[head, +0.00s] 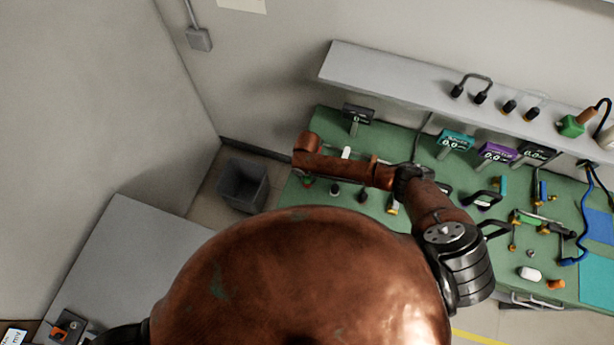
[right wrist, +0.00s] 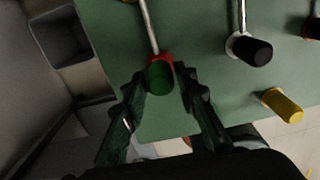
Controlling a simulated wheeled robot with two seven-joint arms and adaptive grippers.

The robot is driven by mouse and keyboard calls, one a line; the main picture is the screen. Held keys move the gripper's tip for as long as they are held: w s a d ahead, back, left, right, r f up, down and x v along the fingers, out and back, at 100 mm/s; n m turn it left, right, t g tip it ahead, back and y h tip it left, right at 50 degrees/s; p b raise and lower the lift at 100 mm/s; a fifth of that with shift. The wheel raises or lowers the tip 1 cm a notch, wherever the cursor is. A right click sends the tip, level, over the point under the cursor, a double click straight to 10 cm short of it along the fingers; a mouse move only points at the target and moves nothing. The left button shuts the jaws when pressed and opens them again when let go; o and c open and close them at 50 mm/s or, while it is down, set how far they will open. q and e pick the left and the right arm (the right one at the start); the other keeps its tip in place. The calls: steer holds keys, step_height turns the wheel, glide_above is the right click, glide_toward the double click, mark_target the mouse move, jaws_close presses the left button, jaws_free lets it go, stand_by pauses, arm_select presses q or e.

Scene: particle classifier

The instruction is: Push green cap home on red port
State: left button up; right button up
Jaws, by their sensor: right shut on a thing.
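The green cap (right wrist: 159,77) is in the middle of the right wrist view, between the fingers of my right gripper (right wrist: 162,84). The gripper is shut on the cap. The red port (right wrist: 158,59) shows as a red rim directly behind the cap, in line with it, at the end of a thin metal pipe (right wrist: 148,25). The cap meets the red rim; how deep it sits cannot be told. In the head view my right arm reaches left over the green bench and hides most of this gripper. My left gripper is not in view.
A grey bin (head: 243,186) stands on the floor left of the bench. A shelf (head: 420,85) and small displays (head: 455,141) are behind.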

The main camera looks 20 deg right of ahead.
steer(key=shift+s+f+b, duration=0.1)
steer(key=shift+f+b, duration=0.25)
steer(key=shift+f, duration=0.4)
steer(key=o, duration=1.1)
steer(key=shift+o, duration=0.2)
steer(key=shift+r, duration=0.1)
step_height(320, 180, up, 10)
steer(key=shift+r, duration=1)
